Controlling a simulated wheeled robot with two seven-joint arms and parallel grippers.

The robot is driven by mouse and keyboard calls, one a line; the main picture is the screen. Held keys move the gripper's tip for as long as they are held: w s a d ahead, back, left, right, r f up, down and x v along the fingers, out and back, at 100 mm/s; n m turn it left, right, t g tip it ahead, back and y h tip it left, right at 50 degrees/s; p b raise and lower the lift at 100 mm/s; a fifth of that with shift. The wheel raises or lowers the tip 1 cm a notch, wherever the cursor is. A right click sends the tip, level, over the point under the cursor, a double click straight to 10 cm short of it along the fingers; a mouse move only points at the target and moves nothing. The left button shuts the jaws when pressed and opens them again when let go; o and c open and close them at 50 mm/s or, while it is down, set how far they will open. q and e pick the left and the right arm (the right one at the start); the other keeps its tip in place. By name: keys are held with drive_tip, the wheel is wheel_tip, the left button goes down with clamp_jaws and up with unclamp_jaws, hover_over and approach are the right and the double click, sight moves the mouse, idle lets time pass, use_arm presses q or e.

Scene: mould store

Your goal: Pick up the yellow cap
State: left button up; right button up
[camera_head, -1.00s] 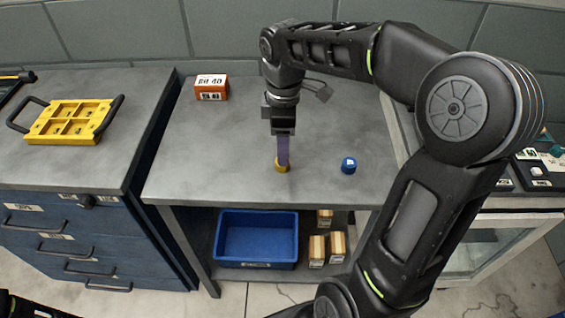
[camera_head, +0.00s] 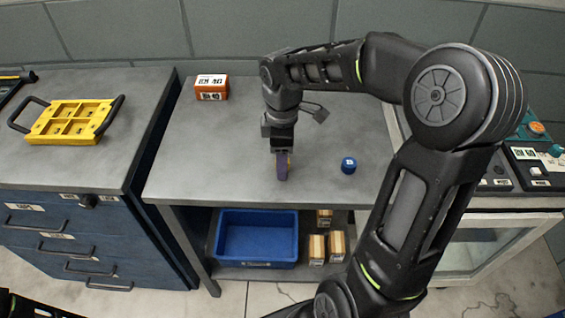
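My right gripper (camera_head: 282,177) points straight down at the grey table in the middle of the view. Its purple fingers are seen edge-on, so the gap between them does not show. The yellow cap (camera_head: 290,161) is almost wholly hidden behind the fingers. Only a thin yellow sliver shows at their right side. I cannot tell whether the fingers are closed on the cap or whether the cap touches the table. My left gripper is not in view.
A blue cap (camera_head: 348,165) stands right of the gripper on the grey table (camera_head: 210,150). An orange box (camera_head: 211,88) is at the back left. A yellow tray (camera_head: 68,121) lies on the blue cabinet.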

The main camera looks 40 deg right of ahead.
drive_tip(key=shift+c, duration=0.5)
clamp_jaws()
